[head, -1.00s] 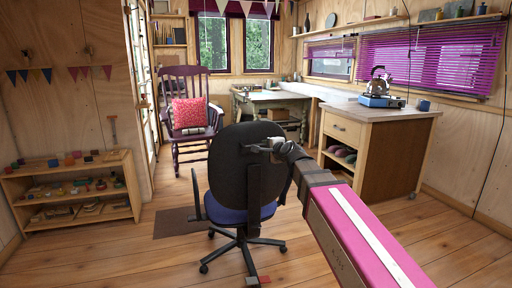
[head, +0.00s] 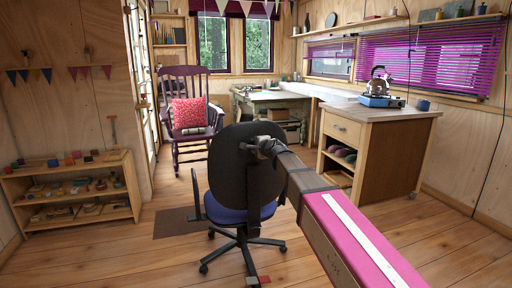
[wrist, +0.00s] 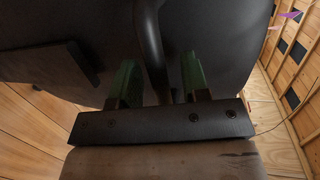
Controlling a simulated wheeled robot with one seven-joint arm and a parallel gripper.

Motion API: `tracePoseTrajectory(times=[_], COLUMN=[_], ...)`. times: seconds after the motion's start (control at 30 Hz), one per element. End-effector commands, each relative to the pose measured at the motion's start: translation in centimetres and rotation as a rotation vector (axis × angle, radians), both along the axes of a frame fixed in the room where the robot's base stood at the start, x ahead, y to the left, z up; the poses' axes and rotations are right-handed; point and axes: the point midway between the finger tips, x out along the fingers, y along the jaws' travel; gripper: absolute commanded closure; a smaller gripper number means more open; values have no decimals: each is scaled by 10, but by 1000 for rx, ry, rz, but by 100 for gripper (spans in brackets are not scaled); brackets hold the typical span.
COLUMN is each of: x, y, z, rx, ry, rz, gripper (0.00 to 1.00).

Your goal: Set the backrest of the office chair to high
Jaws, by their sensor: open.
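The office chair stands mid-floor with the back of its black backrest (head: 228,172) towards me. Its seat (head: 228,214) is blue, on a dark post with a wheeled star base. My gripper (head: 252,147) is at the upper right part of the backrest's rear face. In the wrist view my gripper (wrist: 160,80) shows two green fingers standing apart. A dark curved bar (wrist: 150,45) shows between them, with the dark backrest (wrist: 215,40) behind. I cannot tell whether the fingers touch anything.
A wooden cabinet (head: 372,160) stands to the right with a blue appliance on top. A purple rocking chair (head: 190,105) stands behind at left. A low shelf (head: 75,195) is at the far left. Floor around the chair is mostly clear.

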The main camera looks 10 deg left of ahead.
Motion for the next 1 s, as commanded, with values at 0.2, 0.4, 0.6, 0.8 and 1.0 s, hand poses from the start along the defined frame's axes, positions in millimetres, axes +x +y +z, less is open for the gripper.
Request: tracePoseTrajectory(times=[0.2,0.4,0.6,0.8,1.0], x=[-1,-1,0,0,0], y=[0,0,0,0,0], z=[0,0,19,53,75], rx=[0,0,1,3,2], ry=[0,0,-3,-4,-4], rz=[0,0,1,1,0], gripper=[84,100,100,100,100])
